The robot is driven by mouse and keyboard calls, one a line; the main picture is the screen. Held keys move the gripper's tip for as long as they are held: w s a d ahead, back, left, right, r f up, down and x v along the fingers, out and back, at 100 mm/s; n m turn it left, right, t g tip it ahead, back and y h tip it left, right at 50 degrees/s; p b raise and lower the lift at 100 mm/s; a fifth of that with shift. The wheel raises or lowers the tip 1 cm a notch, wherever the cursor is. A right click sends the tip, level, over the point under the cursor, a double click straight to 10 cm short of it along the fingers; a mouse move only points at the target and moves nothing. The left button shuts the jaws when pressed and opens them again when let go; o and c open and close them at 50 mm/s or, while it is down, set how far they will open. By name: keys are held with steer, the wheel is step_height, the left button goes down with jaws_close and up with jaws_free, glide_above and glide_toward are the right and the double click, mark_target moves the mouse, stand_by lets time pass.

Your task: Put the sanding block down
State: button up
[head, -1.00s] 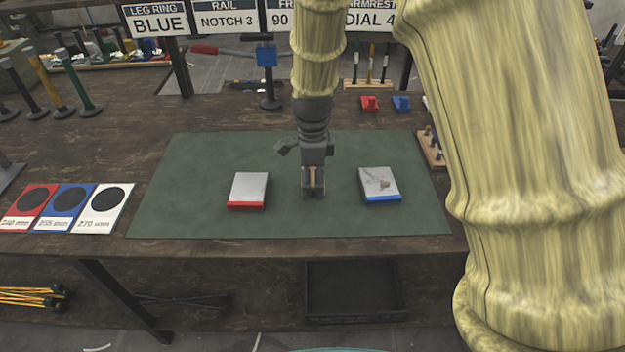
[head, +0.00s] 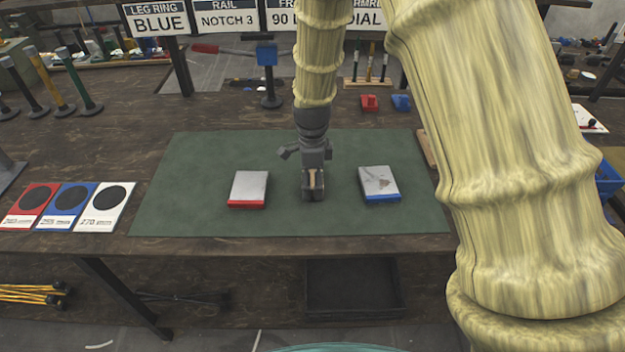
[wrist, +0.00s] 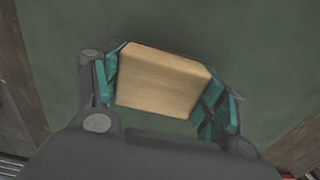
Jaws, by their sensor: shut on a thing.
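My gripper (head: 312,190) is shut on the sanding block (wrist: 160,80), a tan block that fills the space between the teal finger pads in the wrist view. In the head view only a thin tan strip of the block shows between the dark fingers. The gripper points down over the green mat (head: 220,150), between two grey-topped pieces. I cannot tell whether the block touches the mat.
A grey-topped piece with a red front edge (head: 249,187) lies left of my gripper, and one with a blue front edge (head: 379,182) lies right. Red, blue and white cards (head: 70,203) lie at the left. The mat's front and left parts are clear.

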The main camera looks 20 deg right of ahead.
mark_target(313, 177)
steer(key=shift+f, duration=0.15)
steer(key=o, duration=1.1)
steer(key=shift+o, duration=0.2)
step_height(313, 177, up, 12)
steer(key=shift+b, duration=0.45)
steer(key=shift+d, duration=0.1)
